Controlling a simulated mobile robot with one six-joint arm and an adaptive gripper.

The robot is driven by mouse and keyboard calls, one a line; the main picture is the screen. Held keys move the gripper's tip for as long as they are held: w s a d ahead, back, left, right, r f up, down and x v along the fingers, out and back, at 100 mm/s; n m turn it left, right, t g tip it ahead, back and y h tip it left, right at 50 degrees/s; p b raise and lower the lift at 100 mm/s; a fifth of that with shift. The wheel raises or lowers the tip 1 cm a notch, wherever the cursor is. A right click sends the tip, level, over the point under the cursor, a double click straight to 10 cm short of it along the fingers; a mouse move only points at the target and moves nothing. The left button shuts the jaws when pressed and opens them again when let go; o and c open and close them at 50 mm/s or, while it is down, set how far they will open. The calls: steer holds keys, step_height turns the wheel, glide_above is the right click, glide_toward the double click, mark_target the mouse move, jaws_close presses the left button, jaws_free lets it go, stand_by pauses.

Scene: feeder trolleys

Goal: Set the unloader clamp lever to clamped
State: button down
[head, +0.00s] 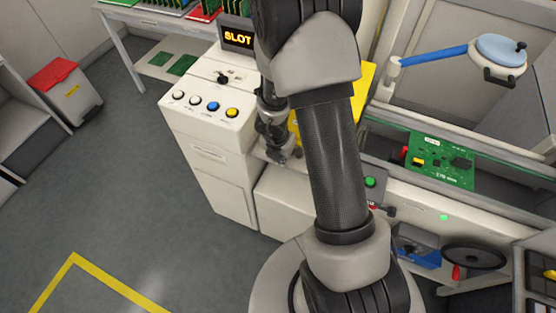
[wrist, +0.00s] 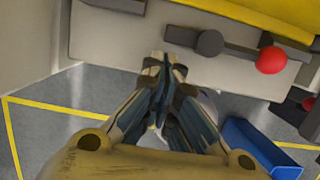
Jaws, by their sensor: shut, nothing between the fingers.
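A lever with a red ball knob (wrist: 271,60) and a dark grey round pivot (wrist: 210,43) sits on a pale panel under a yellow edge in the wrist view. Its arm runs from the pivot to the right and slightly down in the picture. I see no label that tells its setting. My gripper (wrist: 165,62) is shut and empty, left of the pivot and just below a dark bar; I cannot tell if it touches. In the head view my gripper (head: 279,156) is beside the white cabinet. My arm hides this lever there.
A white console (head: 205,130) with several coloured buttons stands left of my gripper. A conveyor with a green circuit board (head: 440,160) is at right. A blue bin (wrist: 258,150) shows low right in the wrist view. The floor at left is open, apart from a red-lidded bin (head: 65,88).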

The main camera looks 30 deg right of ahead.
steer(key=shift+w+d, duration=0.15)
steer(key=m+p, duration=0.1)
steer(key=w+m+p, duration=0.1)
steer(key=shift+w+d+r+m+g+p, duration=0.2)
steer(key=shift+r+m+g+p, duration=0.1)
steer(key=shift+p, duration=0.1)
steer(key=shift+w+d+f+m+p, duration=0.15)
steer(key=shift+w+m+p, duration=0.3)
steer(key=shift+m+p, duration=0.3)
steer(key=shift+f+m+g+h, duration=0.15)
steer(key=shift+m+g+h, duration=0.1)
steer(key=shift+g+h, duration=0.05)
